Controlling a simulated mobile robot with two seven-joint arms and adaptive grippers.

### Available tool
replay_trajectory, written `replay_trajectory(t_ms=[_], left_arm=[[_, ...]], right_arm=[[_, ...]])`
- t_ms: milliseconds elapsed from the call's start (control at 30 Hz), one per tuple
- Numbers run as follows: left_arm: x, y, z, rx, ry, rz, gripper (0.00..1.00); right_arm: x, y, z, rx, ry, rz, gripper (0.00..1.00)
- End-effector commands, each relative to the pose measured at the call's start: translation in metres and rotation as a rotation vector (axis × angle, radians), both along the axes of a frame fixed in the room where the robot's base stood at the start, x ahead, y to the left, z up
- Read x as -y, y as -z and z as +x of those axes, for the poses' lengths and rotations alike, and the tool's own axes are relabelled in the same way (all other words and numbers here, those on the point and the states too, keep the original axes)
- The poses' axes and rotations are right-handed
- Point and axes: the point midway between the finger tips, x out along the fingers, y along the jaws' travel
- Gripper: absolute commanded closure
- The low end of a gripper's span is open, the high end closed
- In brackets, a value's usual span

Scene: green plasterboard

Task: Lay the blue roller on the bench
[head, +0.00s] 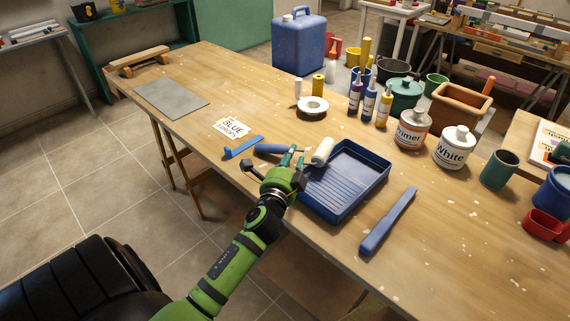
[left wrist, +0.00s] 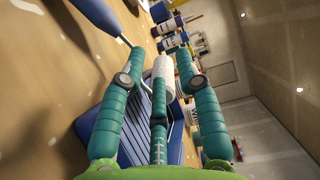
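The blue roller has a blue handle (head: 270,149) over the bench (head: 236,88) and a white sleeve (head: 322,150) by the far left edge of the blue tray (head: 362,180). My left gripper (head: 294,157) is beside the roller, between handle and sleeve. In the left wrist view its teal fingers (left wrist: 160,65) are spread. The white sleeve (left wrist: 165,72) shows between them with gaps on both sides, and the handle (left wrist: 95,14) lies outside them at upper left. I cannot tell whether the roller touches the tray. My right gripper is out of view.
A blue flat tool (head: 243,147) lies just left of the handle, near a card reading BLUE (head: 231,127). Another blue tool (head: 388,222) lies right of the tray. A tape roll (head: 312,107), bottles and paint cans (head: 412,128) stand behind. The bench's left part is mostly clear.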

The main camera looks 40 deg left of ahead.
Motion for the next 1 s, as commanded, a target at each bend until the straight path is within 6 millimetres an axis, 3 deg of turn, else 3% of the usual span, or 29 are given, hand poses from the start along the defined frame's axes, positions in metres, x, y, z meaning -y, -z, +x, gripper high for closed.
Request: replay_trajectory(t_ms=[200,433,633,1000], left_arm=[[0.019,0.002,-0.046,-0.002,0.0,-0.003,0.67],[0.034,0.0,-0.08,-0.001,0.0,-0.002,0.67],[0.038,-0.003,-0.091,0.0,0.0,0.0,0.67],[0.038,-0.003,-0.091,0.0,0.0,-0.001,0.67]], right_arm=[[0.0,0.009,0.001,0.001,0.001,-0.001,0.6],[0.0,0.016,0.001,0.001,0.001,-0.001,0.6],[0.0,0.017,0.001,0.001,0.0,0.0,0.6],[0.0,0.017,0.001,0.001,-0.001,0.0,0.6]])
